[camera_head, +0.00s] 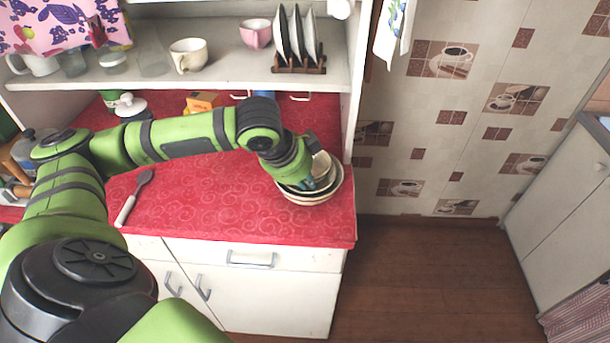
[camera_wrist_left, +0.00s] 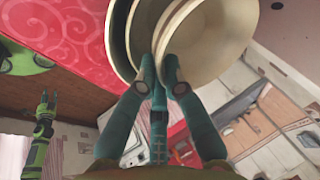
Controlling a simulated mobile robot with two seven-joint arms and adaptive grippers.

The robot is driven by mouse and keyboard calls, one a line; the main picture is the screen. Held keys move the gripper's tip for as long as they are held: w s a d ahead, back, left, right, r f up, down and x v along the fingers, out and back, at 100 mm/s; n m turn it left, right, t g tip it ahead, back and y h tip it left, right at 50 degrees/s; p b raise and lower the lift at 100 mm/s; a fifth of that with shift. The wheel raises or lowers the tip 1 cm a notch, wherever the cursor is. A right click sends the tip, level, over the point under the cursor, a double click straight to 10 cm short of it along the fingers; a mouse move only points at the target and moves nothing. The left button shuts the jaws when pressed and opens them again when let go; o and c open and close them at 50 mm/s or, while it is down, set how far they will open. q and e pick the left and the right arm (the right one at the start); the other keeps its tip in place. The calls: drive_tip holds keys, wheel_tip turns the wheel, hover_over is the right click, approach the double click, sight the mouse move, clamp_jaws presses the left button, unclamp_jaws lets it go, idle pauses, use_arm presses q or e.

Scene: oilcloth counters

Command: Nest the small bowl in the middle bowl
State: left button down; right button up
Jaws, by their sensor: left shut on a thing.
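My left gripper (camera_head: 312,181) is at the bowls near the right end of the red counter. It is shut on the rim of the small cream bowl (camera_head: 322,164), which also fills the top of the left wrist view (camera_wrist_left: 215,35). The small bowl is tilted. Wider bowls (camera_head: 318,199) sit beneath and around it, and their rims show beside it in the left wrist view (camera_wrist_left: 118,40). The middle bowl is hard to tell from the outermost one, and I cannot tell whether the small bowl touches it. My right gripper (camera_wrist_left: 46,103) appears small at the left of the wrist view.
A shelf (camera_head: 220,75) above holds cups and a plate rack (camera_head: 299,65). The counter's right edge is close.

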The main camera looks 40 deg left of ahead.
use_arm(q)
drive_tip(key=shift+f+p, duration=0.35)
drive_tip(key=shift+f, duration=0.5)
idle(1.1)
drive_tip(key=c, duration=1.3)
unclamp_jaws()
drive_tip(key=shift+o, duration=0.2)
drive_tip(key=shift+s+f, duration=0.1)
drive_tip(key=d+v, duration=0.1)
drive_tip(key=v, duration=1.1)
drive_tip(key=shift+a, duration=0.45)
